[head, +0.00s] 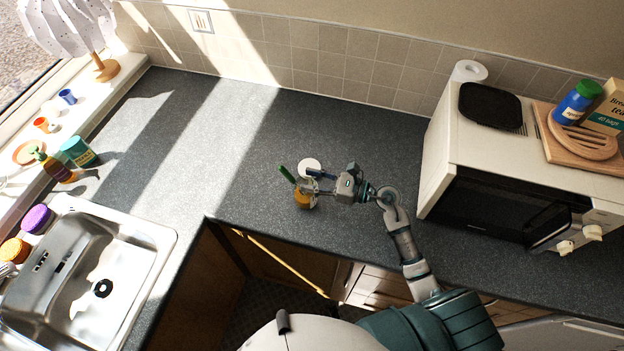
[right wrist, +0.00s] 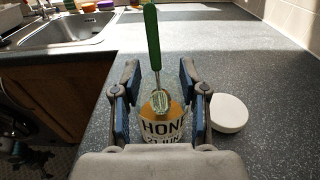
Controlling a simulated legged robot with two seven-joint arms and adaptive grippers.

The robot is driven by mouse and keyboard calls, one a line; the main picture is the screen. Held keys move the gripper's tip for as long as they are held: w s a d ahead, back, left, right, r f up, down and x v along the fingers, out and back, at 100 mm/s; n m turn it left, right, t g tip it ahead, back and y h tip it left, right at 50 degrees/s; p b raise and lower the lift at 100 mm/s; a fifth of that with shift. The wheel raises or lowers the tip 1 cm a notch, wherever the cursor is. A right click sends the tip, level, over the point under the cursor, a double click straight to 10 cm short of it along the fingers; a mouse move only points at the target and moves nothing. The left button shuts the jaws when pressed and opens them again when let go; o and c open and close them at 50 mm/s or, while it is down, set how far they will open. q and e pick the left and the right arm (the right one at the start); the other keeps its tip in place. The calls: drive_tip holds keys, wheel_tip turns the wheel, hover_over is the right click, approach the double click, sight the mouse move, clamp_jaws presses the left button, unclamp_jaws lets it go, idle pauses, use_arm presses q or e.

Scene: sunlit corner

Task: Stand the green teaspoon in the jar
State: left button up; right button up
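The jar (head: 303,199) has amber contents and stands on the dark worktop. In the right wrist view the jar (right wrist: 160,132) shows a pale label with dark letters. The green teaspoon (head: 287,174) rises from the jar's mouth, its handle leaning a little. In the right wrist view the green teaspoon (right wrist: 152,45) has its handle up and its bowl end at the jar's mouth; how deep it sits is unclear. My right gripper (head: 313,182) is open, its blue-padded fingers (right wrist: 160,95) apart on either side of the jar and spoon. My left gripper is not in view.
A round white lid (head: 309,164) lies on the worktop close to the jar. A microwave (head: 500,190) stands to the right and a sink (head: 95,270) is at the lower left. The worktop (head: 235,140) behind and left of the jar is clear.

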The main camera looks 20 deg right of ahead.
drive_tip(key=shift+s+d, duration=0.15)
drive_tip(key=shift+d, duration=0.15)
drive_tip(key=v, duration=0.7)
drive_tip(key=shift+f, duration=0.1)
idle(0.6)
